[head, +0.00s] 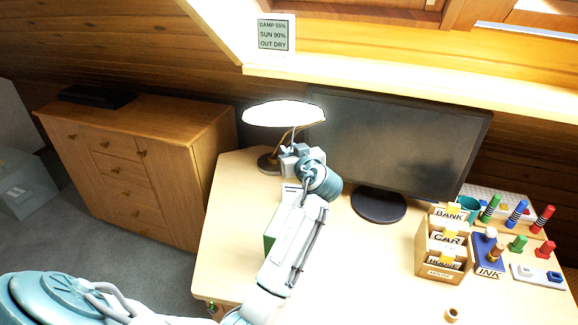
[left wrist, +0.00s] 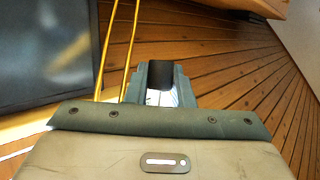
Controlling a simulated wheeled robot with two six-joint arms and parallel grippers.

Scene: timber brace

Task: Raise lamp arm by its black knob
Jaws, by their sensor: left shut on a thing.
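The desk lamp has a bright, glowing shade (head: 284,113), a thin brass arm and a dark round base (head: 268,163) at the desk's back left. My left gripper (head: 291,152) is at the lamp, below the shade, and covers part of the lamp arm. In the left wrist view the black knob (left wrist: 160,76) sits between the fingers of my left gripper (left wrist: 160,88), which is shut on it. Two yellow rods of the lamp arm (left wrist: 118,50) run upward to the left of the fingers. The knob is hidden in the head view. My right gripper is not in view.
A monitor (head: 390,145) stands right of the lamp, close to the gripper. A card box (head: 440,262), ink pad (head: 488,253) and colored stamps (head: 517,213) fill the desk's right side. A wooden cabinet (head: 140,165) stands left. The desk's middle front (head: 370,270) is clear.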

